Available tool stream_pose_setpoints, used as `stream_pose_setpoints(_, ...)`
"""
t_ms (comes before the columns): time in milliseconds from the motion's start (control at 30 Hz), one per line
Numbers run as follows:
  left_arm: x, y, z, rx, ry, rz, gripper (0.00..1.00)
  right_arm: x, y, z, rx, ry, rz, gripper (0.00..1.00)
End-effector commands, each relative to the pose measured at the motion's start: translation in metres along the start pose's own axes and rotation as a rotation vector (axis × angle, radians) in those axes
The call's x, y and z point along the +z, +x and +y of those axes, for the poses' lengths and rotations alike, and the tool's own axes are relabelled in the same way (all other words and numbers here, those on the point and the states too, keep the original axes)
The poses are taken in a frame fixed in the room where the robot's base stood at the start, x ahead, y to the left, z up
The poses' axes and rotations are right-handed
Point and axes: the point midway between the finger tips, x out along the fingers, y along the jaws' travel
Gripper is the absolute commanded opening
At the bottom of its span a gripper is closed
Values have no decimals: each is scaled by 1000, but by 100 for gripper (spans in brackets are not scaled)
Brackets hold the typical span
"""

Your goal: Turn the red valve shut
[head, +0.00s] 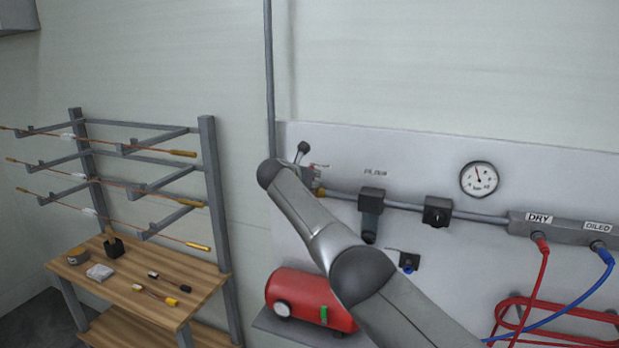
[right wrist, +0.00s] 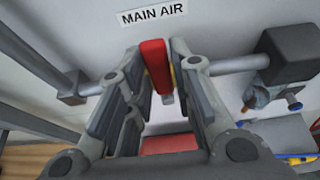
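The red valve handle (right wrist: 156,65) shows in the right wrist view as an upright red lever below the MAIN AIR label, in front of the grey pipe. My right gripper (right wrist: 158,72) is open around it, one finger on each side of the lever. Contact between the fingers and the lever cannot be made out. In the head view my right arm reaches to the left end of the pipe and hides most of the gripper and valve. My left gripper is not in view.
Right along the pipe are a filter unit (head: 371,205), a black regulator (head: 437,212), a pressure gauge (head: 479,180) and a DRY/OILED manifold (head: 565,228) with hoses. A red tank (head: 310,297) stands below. A wooden bench (head: 190,290) and wire rack are at the left.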

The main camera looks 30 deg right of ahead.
Motion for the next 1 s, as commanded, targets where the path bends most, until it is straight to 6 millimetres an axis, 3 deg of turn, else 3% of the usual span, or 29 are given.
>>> stream_pose_setpoints(100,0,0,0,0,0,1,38,2,0,0,1,2,-3,38)
stream_pose_setpoints(567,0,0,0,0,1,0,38,4,-6,1,3,5,-8,38)
stream_pose_setpoints(1000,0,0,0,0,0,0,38,4,-49,1,4,5,-8,38)
